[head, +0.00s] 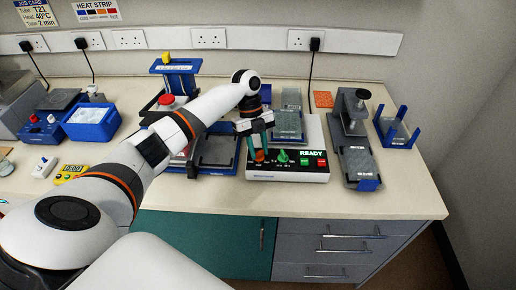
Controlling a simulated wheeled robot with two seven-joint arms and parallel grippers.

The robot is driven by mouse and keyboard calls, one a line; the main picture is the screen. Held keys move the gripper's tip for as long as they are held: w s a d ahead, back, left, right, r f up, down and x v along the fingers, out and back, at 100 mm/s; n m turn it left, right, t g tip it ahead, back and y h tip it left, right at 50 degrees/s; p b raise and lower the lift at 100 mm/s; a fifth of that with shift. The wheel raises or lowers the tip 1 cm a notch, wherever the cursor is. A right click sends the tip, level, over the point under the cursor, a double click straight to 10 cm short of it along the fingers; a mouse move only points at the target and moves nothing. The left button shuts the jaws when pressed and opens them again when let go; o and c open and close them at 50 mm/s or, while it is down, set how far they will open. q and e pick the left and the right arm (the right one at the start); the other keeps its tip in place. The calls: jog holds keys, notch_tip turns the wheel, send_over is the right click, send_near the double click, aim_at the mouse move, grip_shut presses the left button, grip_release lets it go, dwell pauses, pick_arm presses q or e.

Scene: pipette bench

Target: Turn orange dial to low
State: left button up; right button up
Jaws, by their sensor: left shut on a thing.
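A white device (287,175) with a grey block on top stands at the middle right of the bench. The dial's marks are too small to read. My right gripper is not in view.
A grey press-like device (357,165) and a blue stand (397,128) are to the right.

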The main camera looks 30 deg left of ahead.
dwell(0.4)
pick_arm(q)
jog(key=o, duration=1)
jog(key=shift+r, duration=0.15)
jog(key=shift+w+a+r+b, duration=0.15)
jog(key=shift+r+b, duration=0.15)
jog(key=shift+r, duration=0.05)
jog(key=shift+b+v, duration=0.85)
jog(key=shift+v, duration=4.65)
